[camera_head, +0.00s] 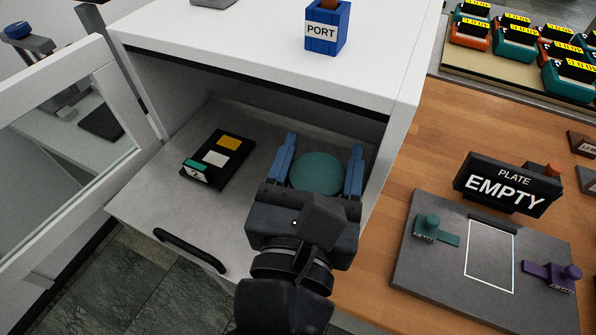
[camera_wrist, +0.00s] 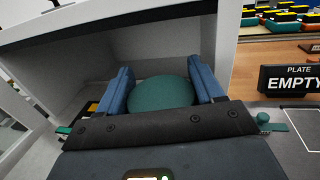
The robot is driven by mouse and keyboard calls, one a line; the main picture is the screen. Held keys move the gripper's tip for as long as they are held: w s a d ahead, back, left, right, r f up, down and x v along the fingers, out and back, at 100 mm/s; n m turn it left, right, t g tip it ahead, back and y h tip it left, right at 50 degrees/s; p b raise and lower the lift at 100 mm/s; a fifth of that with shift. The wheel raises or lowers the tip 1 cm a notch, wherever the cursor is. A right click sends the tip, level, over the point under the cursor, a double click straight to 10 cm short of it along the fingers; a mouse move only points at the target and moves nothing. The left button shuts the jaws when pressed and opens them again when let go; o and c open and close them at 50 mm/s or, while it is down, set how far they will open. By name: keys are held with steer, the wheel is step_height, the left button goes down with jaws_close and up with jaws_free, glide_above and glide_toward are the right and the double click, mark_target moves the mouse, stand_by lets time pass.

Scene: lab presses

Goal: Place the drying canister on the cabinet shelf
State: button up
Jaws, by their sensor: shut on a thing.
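The drying canister, a teal object with a round top (camera_head: 316,172), is between the two blue fingers of my gripper (camera_head: 320,160). My gripper is shut on it. They are inside the open white cabinet (camera_head: 400,75), over the right part of its grey shelf (camera_head: 150,195). In the wrist view the canister (camera_wrist: 160,95) shows between the fingers (camera_wrist: 160,75), and the cabinet's inner walls are behind it. The canister's underside is hidden, so I cannot tell whether it touches the shelf.
A black tray (camera_head: 217,160) with coloured patches lies on the shelf left of my gripper. The cabinet door (camera_head: 60,150) stands open at the left. A blue PORT block (camera_head: 325,35) stands on top. A PLATE EMPTY sign (camera_head: 507,185) and grey board (camera_head: 430,275) are on the wooden bench at right.

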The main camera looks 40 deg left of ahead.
mark_target(301, 175)
steer(key=a, duration=0.1)
steer(key=a+f, duration=0.2)
steer(key=shift+w, duration=0.35)
steer(key=shift+a+f+b, duration=0.1)
steer(key=shift+f+b, duration=0.2)
steer(key=shift+f, duration=1.65)
steer(key=shift+f, duration=0.15)
steer(key=o, duration=1.1)
steer(key=b+v, duration=0.2)
steer(key=v, duration=1)
